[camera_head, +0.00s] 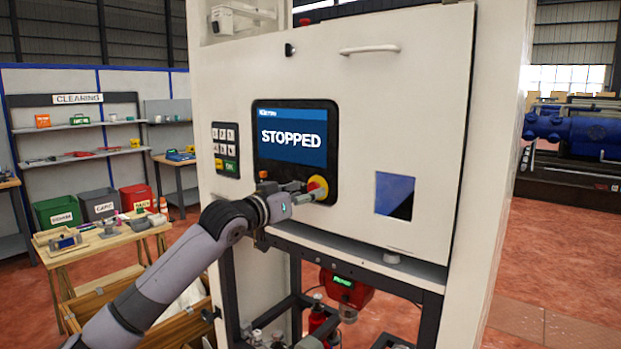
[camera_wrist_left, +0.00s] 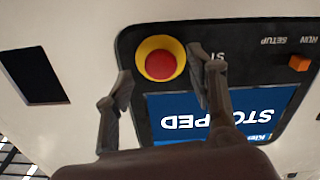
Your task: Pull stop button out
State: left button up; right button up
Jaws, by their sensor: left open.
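The stop button (camera_head: 316,188) is a red knob on a yellow round base at the lower right of the machine's black screen panel. The screen (camera_head: 292,134) reads "STOPPED". My left gripper (camera_head: 301,196) is just in front of the button, at its left side. In the left wrist view, which is upside down, the red button (camera_wrist_left: 160,65) shows between the two fingers and beyond their tips. My left gripper (camera_wrist_left: 162,80) is open there, with nothing between its fingers. I cannot tell whether a finger touches the button. My right gripper is not in view.
An orange selector switch (camera_wrist_left: 299,63) sits on the same panel. A keypad (camera_head: 225,149) is left of the screen, and a small window (camera_head: 394,195) is to the right. A ledge (camera_head: 350,257) runs below the panel. A wooden table (camera_head: 100,245) stands at left.

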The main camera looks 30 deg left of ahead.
pick_arm(q)
jog(key=shift+w+d+p, duration=0.1)
jog(key=shift+w+p, duration=0.25)
jog(key=shift+w, duration=0.9)
jog(key=shift+c, duration=0.2)
grip_shut()
